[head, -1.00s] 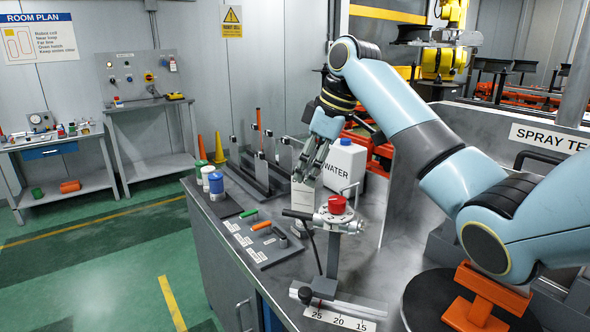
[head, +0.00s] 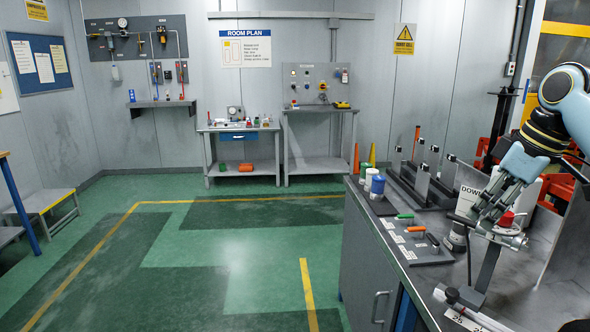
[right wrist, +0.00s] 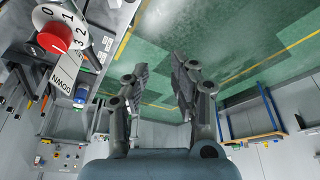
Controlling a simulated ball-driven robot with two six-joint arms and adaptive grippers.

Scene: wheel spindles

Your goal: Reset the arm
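My right gripper (head: 480,212) is at the right of the head view, fingers pointing down and left beside the bench fixture's red knob (head: 506,219). In the right wrist view its two fingers (right wrist: 158,66) stand apart with nothing between them. The red knob (right wrist: 55,38) and its white numbered dial (right wrist: 73,20) show there at upper left, clear of the fingers. A plate marked DOWN (right wrist: 65,78) hangs by the dial. In the head view the gripper partly hides the fixture. My left gripper is not in view.
The bench holds a label board with coloured handles (head: 412,240), blue-topped and white containers (head: 377,186), and a rack of upright plates (head: 420,180). A ruler strip (head: 465,318) lies at the front. Green floor (head: 215,260) is open to the left.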

